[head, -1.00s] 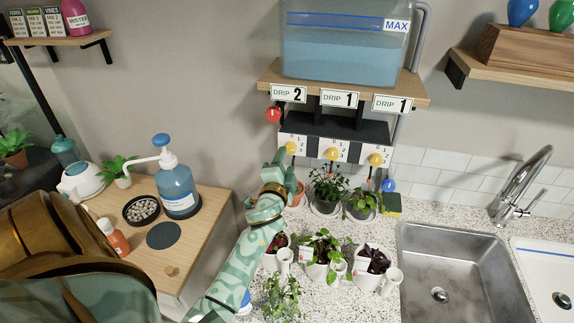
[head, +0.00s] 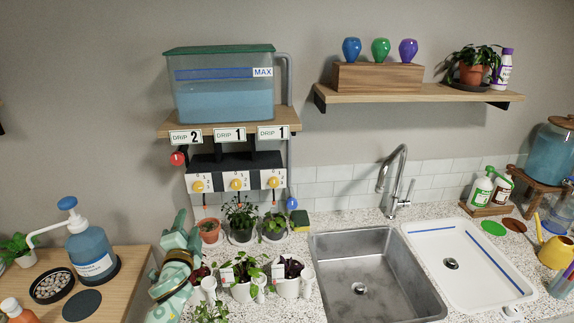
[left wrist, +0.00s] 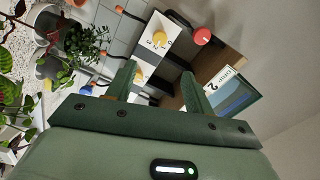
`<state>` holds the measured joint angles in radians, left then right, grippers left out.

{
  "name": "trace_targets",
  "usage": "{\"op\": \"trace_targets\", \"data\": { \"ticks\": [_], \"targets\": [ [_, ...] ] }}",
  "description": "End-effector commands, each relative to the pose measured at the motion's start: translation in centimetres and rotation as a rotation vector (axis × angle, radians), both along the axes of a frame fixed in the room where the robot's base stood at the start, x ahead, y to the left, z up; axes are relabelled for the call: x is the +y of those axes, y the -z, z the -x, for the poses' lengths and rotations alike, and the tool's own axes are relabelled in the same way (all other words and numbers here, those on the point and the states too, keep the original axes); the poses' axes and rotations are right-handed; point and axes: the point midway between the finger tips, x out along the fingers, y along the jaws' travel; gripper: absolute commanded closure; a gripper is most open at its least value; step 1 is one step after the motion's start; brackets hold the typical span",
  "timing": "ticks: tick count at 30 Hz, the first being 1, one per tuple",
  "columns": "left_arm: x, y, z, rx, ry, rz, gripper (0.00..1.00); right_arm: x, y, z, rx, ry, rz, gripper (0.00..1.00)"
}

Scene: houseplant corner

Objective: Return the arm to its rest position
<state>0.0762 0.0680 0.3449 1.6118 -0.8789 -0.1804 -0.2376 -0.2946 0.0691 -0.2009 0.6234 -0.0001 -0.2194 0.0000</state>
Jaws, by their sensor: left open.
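My left gripper (head: 181,222) comes in from the lower left in the head view, in front of the counter and below the drip unit. In the left wrist view its two green fingers (left wrist: 155,75) stand apart with nothing between them. Beyond them is the white dial panel, with yellow knobs (left wrist: 160,39) and a red knob (left wrist: 202,36). In the head view the left yellow knob (head: 197,186) is above my gripper, with a visible gap. My right gripper is not in view.
Potted plants (head: 240,222) stand on the counter to the right of my left arm. A pump bottle (head: 92,252) and a pebble dish (head: 52,286) are on the wooden cabinet at left. The sink (head: 365,270) is empty. A water tank (head: 225,88) sits on the shelf above.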

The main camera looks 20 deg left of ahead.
Motion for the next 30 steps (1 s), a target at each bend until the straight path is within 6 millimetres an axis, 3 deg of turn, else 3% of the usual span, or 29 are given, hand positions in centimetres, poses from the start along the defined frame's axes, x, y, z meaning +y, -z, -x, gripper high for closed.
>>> {"op": "trace_targets", "data": {
  "ticks": [5, 8, 12, 21, 29, 30],
  "targets": [
    [-0.5, 0.3, 1.1, 0.022, -0.02, 0.019, 0.48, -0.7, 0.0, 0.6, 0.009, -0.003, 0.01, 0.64],
    [-1.8, 1.2, 3.9, 0.082, -0.066, 0.077, 0.48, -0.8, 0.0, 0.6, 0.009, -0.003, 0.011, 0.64],
    [-5.3, 3.1, 9.2, 0.222, -0.119, 0.202, 0.48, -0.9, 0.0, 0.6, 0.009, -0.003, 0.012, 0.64],
    [-11.9, 5.6, 18.5, 0.514, -0.139, 0.38, 0.48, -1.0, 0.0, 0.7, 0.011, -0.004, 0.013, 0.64],
    [-16.3, 5.8, 25.7, 0.746, -0.111, 0.462, 0.48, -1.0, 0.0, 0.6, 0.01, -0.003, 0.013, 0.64],
    [-16.4, 7.6, 25.2, 0.756, -0.11, 0.469, 0.48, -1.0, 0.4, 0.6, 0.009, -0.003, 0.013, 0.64]
  ]
}}
